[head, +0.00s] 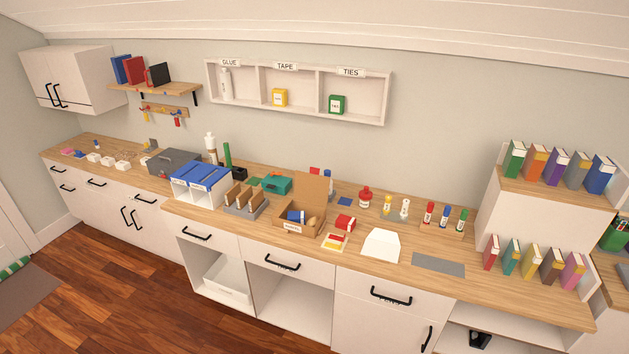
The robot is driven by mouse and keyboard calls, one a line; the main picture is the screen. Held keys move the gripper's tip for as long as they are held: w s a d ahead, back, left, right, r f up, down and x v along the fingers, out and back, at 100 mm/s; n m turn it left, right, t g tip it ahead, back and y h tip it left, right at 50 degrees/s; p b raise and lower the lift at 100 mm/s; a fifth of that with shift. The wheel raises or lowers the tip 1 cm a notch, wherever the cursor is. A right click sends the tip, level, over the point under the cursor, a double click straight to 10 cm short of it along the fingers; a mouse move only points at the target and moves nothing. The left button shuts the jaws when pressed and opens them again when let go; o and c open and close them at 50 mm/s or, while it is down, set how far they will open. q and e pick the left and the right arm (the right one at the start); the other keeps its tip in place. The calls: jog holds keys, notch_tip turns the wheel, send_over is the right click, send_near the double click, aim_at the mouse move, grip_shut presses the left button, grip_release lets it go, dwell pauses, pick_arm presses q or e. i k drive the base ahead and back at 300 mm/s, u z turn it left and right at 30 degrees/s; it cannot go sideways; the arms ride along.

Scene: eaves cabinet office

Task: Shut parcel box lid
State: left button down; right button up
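The parcel box (290,227) is a brown cardboard box on the middle of the wooden counter. Its lid (311,190) stands up, open, along the back side of the box. Inside the box lie a blue item (296,216) and a tan, rounded item (312,221). Neither of my grippers shows in the head view.
A grey mat (438,264) lies bare farther right.

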aim_at(312, 187)
jog(key=u, duration=1)
jog(key=i, duration=1.75)
jog(key=z, duration=1.15)
jog(key=i, duration=0.65)
jog(key=z, duration=0.6)
